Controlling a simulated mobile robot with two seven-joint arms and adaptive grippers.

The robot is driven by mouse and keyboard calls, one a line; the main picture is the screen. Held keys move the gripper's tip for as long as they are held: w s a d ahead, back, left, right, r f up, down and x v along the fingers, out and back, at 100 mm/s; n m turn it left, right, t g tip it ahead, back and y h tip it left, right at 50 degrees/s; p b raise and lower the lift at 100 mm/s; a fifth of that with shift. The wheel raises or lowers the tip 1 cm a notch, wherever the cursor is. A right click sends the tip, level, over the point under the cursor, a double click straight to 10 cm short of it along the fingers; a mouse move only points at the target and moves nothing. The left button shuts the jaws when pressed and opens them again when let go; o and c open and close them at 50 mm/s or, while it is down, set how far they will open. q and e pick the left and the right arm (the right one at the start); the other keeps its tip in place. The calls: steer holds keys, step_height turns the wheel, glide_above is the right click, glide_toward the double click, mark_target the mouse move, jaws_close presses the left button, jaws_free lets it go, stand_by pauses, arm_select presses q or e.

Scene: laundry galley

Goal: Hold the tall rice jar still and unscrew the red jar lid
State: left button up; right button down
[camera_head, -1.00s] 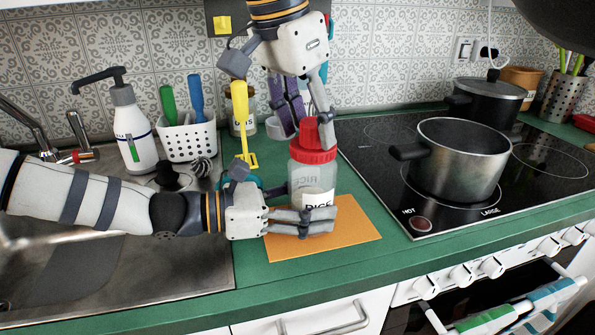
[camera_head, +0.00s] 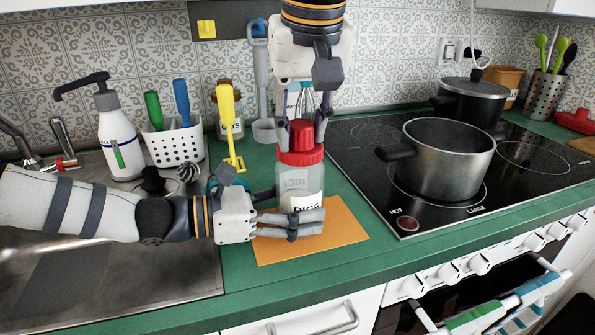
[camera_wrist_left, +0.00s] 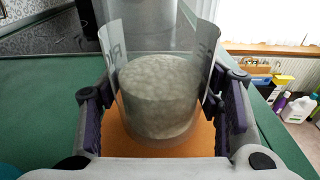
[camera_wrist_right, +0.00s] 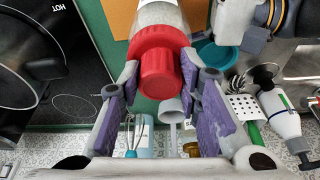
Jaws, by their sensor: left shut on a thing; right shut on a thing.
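The tall rice jar (camera_head: 302,182) stands upright on an orange mat (camera_head: 345,232). It is clear with a RICE label, and the left wrist view shows pale rice (camera_wrist_left: 160,90) filling its lower part. My left gripper (camera_head: 290,218) is shut on the jar's lower body, a finger on each side. The red jar lid (camera_head: 300,156) with its raised knob sits on top of the jar. My right gripper (camera_head: 303,130) points down from above, shut on the knob. In the right wrist view the lid (camera_wrist_right: 158,70) lies between the purple finger pads.
A yellow-handled tool (camera_head: 229,120), a white utensil basket (camera_head: 178,142) and a soap bottle (camera_head: 118,135) stand at left by the sink. A steel pot (camera_head: 450,160) sits on the hob at right. Green counter (camera_head: 290,280) is clear in front.

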mark_target(306, 124)
arm_select(q)
steer(key=shift+r, duration=0.1)
arm_select(e)
steer(key=shift+n+y, duration=0.3)
steer(key=shift+n, duration=0.6)
steer(key=n, duration=0.3)
steer(key=shift+d+g+y, duration=0.15)
steer(key=shift+g+y, duration=0.15)
steer(key=shift+g, duration=0.1)
steer(key=n, duration=0.2)
steer(key=n+g+y, duration=0.1)
steer(key=n, duration=0.2)
steer(key=shift+w+d, duration=0.15)
steer(key=shift+w, duration=0.05)
steer(key=shift+r, duration=0.1)
steer(key=shift+r, duration=0.8)
steer(key=shift+r, duration=2.1)
